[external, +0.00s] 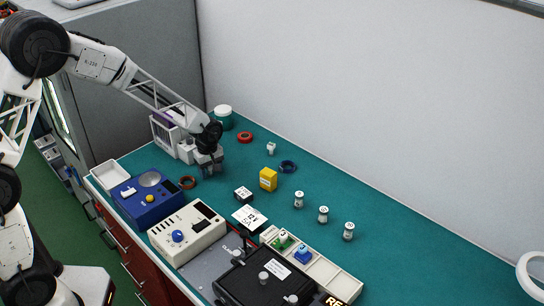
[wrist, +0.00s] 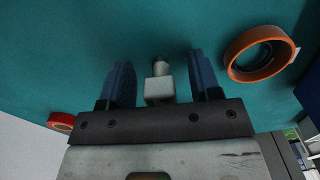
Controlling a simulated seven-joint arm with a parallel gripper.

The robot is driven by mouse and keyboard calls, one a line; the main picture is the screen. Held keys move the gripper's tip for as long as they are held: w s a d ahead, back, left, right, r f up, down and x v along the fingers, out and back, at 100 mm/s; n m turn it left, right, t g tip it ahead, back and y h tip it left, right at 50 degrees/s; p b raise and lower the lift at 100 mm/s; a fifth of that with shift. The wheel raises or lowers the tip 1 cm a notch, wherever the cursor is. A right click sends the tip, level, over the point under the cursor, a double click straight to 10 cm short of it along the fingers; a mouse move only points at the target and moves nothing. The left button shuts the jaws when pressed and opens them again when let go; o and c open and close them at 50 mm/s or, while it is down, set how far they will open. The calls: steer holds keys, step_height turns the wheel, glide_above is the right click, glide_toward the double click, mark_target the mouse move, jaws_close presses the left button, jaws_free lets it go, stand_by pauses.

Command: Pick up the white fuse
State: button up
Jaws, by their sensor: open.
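My gripper (external: 207,172) points down low over the back left part of the teal bench, its fingers apart. In the wrist view, the two blue fingers (wrist: 161,85) stand either side of a small pale block (wrist: 159,91) with a grey round end, which looks like the white fuse. I cannot tell whether the fingers touch it. In the external view my gripper hides that spot. Another small white piece (external: 271,148) stands to the right, near a red ring (external: 245,137). The red ring also shows at the left of the wrist view (wrist: 60,121).
An orange-brown ring (wrist: 262,53) lies close beside my gripper. A white rack (external: 163,133) and green-white jar (external: 223,117) stand behind. A yellow box (external: 268,179), blue ring (external: 288,167) and white cylinders (external: 323,214) are to the right. A blue device (external: 147,197) is in front.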

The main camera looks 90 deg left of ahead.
steer(key=shift+c, duration=0.3)
steer(key=c, duration=0.9)
steer(key=shift+r, duration=0.15)
steer(key=shift+c, duration=0.2)
steer(key=shift+r, duration=4.85)
